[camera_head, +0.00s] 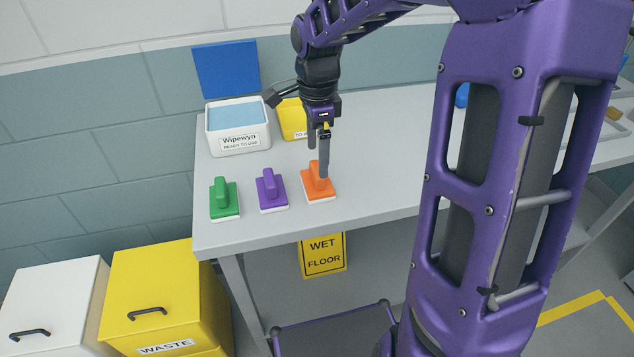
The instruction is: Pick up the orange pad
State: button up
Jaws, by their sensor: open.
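The orange pad (317,187) lies on the grey table, the rightmost of three pads in a row. It has an upright orange handle and a pale underside. My gripper (321,168) points down at the orange pad, with its jaws open. One finger overlaps the right side of the pad's handle in the picture, and the other finger shows higher up behind it. I cannot tell whether either finger touches the handle. Part of the handle is hidden by the near finger.
A purple pad (270,192) and a green pad (224,202) stand left of the orange one. Behind are a white Wipewyn tub (238,143) with a blue lid (226,70) and a yellow container (291,120). The table (375,180) right of the pad is clear.

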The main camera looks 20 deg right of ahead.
aim_at(317, 168)
notch_tip(317, 168, down, 5)
jog(key=shift+s+b, duration=0.1)
jog(key=shift+b, duration=0.2)
jog(key=c, duration=1.2)
notch_tip(317, 168, up, 10)
jog(key=shift+r+p, duration=0.1)
jog(key=shift+p, duration=0.6)
